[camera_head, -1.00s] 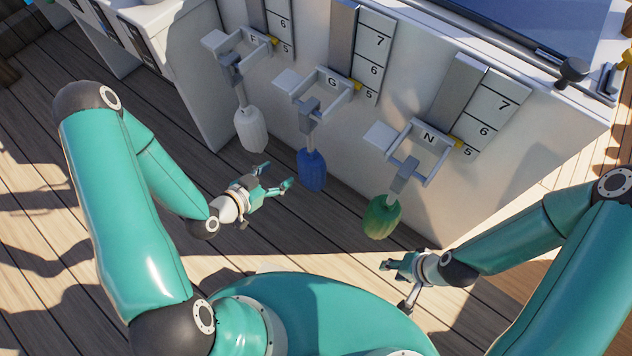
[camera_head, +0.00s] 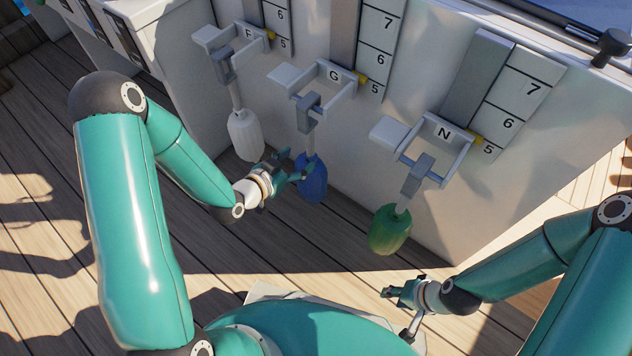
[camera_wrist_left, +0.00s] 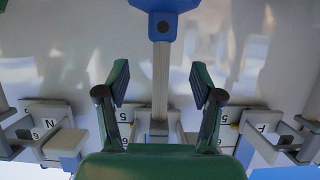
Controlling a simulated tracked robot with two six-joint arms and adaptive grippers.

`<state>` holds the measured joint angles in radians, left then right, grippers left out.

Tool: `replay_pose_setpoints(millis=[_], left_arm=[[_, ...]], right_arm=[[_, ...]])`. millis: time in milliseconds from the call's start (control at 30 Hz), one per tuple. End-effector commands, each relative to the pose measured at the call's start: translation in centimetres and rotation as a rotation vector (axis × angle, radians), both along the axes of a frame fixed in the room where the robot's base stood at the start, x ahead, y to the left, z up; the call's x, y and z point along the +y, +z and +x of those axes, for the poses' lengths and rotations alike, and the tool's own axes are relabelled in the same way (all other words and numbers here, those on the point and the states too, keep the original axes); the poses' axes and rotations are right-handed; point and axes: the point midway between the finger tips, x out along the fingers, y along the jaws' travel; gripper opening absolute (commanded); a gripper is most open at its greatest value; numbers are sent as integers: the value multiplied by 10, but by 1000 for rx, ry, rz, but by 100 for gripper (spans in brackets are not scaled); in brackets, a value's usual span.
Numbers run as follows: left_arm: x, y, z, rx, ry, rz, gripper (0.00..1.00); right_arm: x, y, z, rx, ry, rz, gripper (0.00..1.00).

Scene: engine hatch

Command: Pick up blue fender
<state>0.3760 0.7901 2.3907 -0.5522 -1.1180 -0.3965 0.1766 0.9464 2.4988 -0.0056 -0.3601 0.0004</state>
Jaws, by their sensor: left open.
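The blue fender (camera_head: 311,180) hangs upright on a grey strap from the middle holder, marked G (camera_head: 334,76). My left gripper (camera_head: 293,166) is open at its left side, close to its upper part, and partly covers it in the head view. In the left wrist view, the fender's blue end (camera_wrist_left: 165,5) shows at the top edge. Its grey strap (camera_wrist_left: 160,80) runs down the picture between the two spread fingers, with a gap on each side. My right gripper (camera_head: 395,292) is low at the right, away from the blue fender; its jaws are too small to read.
A white fender (camera_head: 245,135) hangs left of the blue one, under holder F. A green fender (camera_head: 390,230) hangs to the right, under holder N (camera_head: 441,133). The white wall (camera_head: 400,95) stands behind them. Wooden deck (camera_head: 320,235) below is clear.

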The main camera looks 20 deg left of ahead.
Motion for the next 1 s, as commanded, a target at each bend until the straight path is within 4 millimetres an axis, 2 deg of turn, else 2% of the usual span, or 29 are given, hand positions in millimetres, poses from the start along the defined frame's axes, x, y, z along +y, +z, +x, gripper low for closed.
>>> replay_pose_setpoints(millis=[267, 467, 600, 867, 900, 1000], left_arm=[[-6, -9, 16, -1, -1, 0, 67], [-14, -25, 39, -3, -3, 1, 67], [-19, -29, 52, 0, -2, 0, 67], [-20, -29, 56, 0, -1, 0, 67], [-20, -29, 56, 0, -1, 0, 65], [-20, -29, 56, 0, -1, 0, 48]], right_arm=[[0, -6, 0, 0, 0, 0, 40], [0, -21, 0, 0, 0, 0, 40], [0, -24, 0, 0, 0, 0, 40], [0, -24, 0, 0, 0, 0, 40], [0, -24, 0, 0, 0, 0, 40], [0, -24, 0, 0, 0, 0, 40]])
